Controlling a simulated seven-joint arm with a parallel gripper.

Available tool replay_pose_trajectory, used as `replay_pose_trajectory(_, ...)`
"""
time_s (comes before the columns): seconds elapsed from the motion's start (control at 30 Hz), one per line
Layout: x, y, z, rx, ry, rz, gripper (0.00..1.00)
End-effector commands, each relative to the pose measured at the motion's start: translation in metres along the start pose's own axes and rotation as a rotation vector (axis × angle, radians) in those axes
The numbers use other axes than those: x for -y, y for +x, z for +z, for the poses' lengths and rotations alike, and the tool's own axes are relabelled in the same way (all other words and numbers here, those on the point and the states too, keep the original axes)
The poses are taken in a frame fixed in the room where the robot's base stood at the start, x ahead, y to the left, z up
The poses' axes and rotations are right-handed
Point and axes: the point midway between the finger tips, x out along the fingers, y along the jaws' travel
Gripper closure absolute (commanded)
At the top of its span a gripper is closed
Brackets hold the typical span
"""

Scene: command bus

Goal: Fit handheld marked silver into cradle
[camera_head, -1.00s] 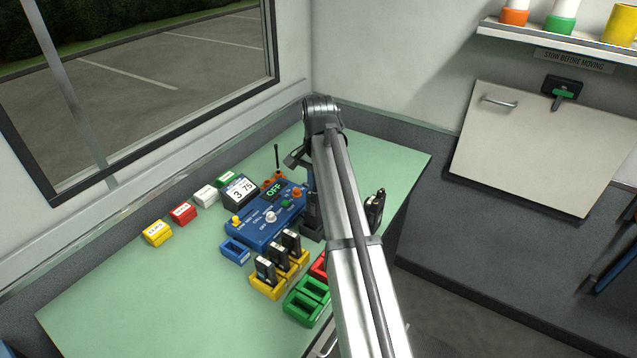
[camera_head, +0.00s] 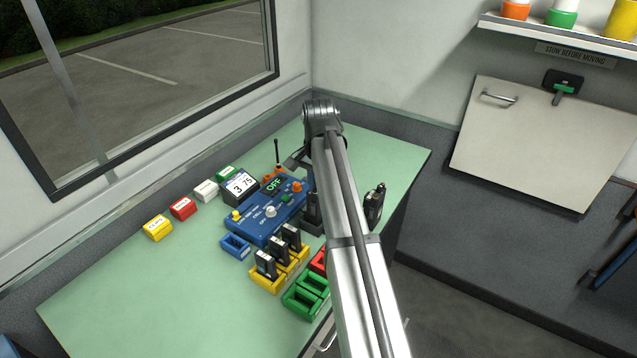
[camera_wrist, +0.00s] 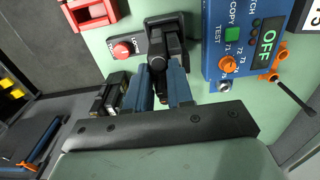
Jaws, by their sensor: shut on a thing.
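My gripper (camera_wrist: 163,92) has blue fingers closed on a dark handheld (camera_wrist: 161,88). The handheld is mostly hidden between them and its marking cannot be read. A black cradle (camera_wrist: 166,24) with a red knob and a lock label beside it stands just beyond the fingers in the wrist view. I cannot tell whether the held handheld touches the cradle.
A blue control box (camera_head: 262,225) reading OFF stands beside the cradle. A yellow rack (camera_head: 268,284) holds three dark handhelds. Green (camera_head: 303,305) and red (camera_wrist: 72,12) holders stand nearby. Another dark device (camera_head: 374,204) stands right of my arm. The table's front left (camera_head: 140,300) is clear.

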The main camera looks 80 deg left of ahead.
Motion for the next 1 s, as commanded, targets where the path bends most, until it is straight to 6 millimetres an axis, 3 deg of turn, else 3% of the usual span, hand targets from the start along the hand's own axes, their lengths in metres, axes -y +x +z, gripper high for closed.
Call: replay_pose_trajectory(1.0,0.000,0.018,0.000,0.000,0.000,0.000,1.00)
